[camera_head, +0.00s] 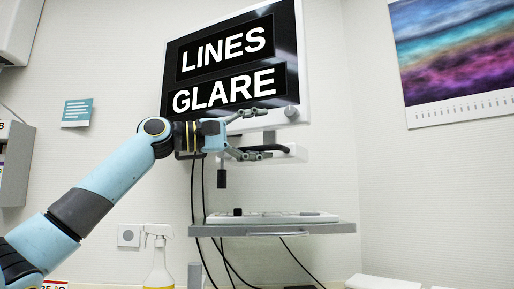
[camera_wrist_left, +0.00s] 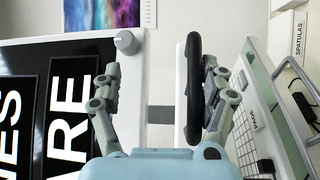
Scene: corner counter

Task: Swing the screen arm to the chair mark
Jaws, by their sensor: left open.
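The screen (camera_head: 287,40), showing LINES and GLARE, is mounted at upper centre and tilted in the picture. It also shows at left in the left wrist view (camera_wrist_left: 70,45). Below it, a black handle (camera_head: 270,148) sticks out from a white bracket. My left gripper (camera_head: 266,132) is open at the screen's lower edge. In the left wrist view, the black handle (camera_wrist_left: 193,85) stands between the spread fingers, close to the right-hand finger; contact is unclear. The gripper partly hides the bracket. I cannot see a chair mark. My right gripper is not in view.
A tray (camera_head: 345,228) with a keyboard (camera_head: 290,217) sits below the screen, with dark cables (camera_head: 205,245) hanging beside and under it. A spray bottle (camera_head: 158,270) stands at lower left. A colourful wall picture (camera_head: 455,55) hangs right. Open space lies right of the screen.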

